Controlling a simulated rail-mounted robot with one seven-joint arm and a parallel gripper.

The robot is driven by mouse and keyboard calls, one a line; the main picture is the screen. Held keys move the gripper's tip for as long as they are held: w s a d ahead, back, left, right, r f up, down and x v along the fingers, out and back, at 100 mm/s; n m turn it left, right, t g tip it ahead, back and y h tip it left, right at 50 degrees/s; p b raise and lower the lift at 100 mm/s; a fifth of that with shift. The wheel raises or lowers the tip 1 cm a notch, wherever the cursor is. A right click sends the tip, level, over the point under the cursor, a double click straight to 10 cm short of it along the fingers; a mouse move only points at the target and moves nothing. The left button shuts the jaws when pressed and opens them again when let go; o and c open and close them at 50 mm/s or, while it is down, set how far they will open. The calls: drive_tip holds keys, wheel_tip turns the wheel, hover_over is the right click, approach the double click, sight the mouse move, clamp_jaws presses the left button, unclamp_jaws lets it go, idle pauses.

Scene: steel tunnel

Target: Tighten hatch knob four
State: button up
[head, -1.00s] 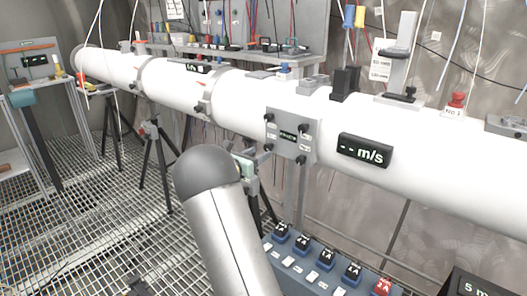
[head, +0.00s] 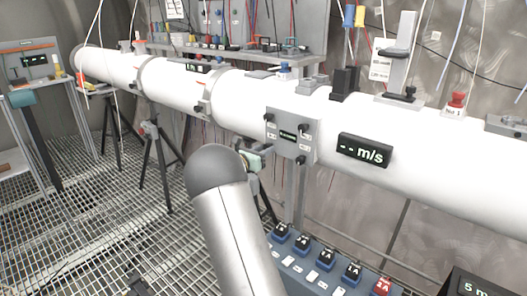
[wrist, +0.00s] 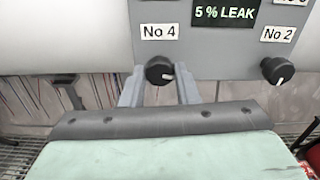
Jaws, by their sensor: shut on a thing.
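The grey hatch plate (head: 284,127) is on the side of the white pipe, with black knobs at its corners and a small display. In the wrist view, hatch knob four (wrist: 155,66) is a black knob under the label No 4 (wrist: 159,32), its white mark pointing right. My gripper (wrist: 160,88) has one grey finger on each side of this knob and is shut on it. Knob No 2 (wrist: 278,70) is to the right, apart from my fingers. The hatch display (wrist: 224,13) reads 5 % LEAK. In the head view my arm partly hides my gripper.
A speed display (head: 364,150) marked m/s is on the pipe, right of the hatch. A blue box with several labelled switches (head: 312,262) stands below. A red knob marked No 1 (head: 457,99) is on top of the pipe. A black tripod (head: 151,150) stands left on the grating floor.

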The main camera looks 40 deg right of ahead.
drive_tip(key=shift+f+b, duration=0.15)
drive_tip(key=shift+b, duration=0.3)
drive_tip(key=m+b, duration=1.5)
drive_tip(key=b, duration=0.5)
drive_tip(key=shift+m, duration=0.3)
drive_tip(key=shift+b, duration=0.3)
drive_tip(key=o, duration=1)
drive_tip(key=shift+r, duration=0.2)
drive_tip(key=shift+a, duration=0.1)
drive_tip(key=p+v, duration=0.2)
drive_tip(key=v, duration=1.5)
drive_tip(key=shift+a, duration=0.15)
